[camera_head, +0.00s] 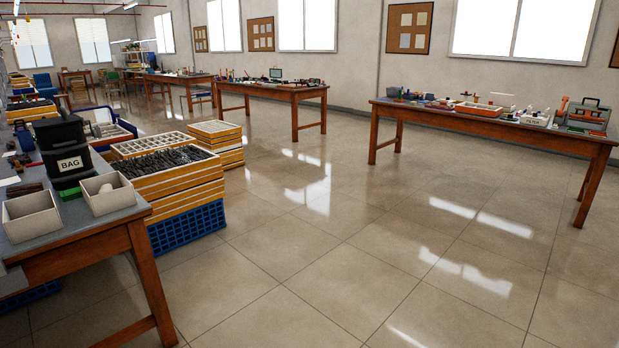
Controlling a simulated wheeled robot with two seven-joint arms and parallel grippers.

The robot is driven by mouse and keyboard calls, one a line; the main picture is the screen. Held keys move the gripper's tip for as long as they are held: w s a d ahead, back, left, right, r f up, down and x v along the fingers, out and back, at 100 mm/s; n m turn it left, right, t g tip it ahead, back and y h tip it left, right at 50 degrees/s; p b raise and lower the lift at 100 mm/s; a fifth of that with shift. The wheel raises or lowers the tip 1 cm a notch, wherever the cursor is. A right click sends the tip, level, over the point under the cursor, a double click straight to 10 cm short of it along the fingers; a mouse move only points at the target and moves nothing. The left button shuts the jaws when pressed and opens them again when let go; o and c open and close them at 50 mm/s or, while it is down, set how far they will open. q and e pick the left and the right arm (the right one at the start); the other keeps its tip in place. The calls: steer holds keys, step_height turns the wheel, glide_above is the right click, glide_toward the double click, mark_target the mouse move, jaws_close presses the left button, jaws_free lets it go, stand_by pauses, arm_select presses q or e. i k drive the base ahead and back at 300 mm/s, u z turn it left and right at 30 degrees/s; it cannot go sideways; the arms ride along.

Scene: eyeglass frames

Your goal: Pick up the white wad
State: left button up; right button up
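A small, pale, rounded lump that looks like the white wad (106,189) sits in a small, open, light-grey bin (113,204) near the corner of the table at left. The bin wall hides its lower part. Neither of my grippers is in view.
The wooden table (88,238) at left also bears a second grey bin (32,222) and a black container labelled BAG (66,155). Stacked yellow trays (178,203) stand on a blue crate (187,228) behind it. Open tiled floor (330,255) lies between it and the cluttered right table (480,123).

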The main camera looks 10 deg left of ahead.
mark_target(107, 188)
steer(key=u, duration=0.25)
steer(key=i, duration=2.25)
steer(key=u, duration=1.9)
steer(key=i, duration=1.1)
steer(key=u, duration=0.95)
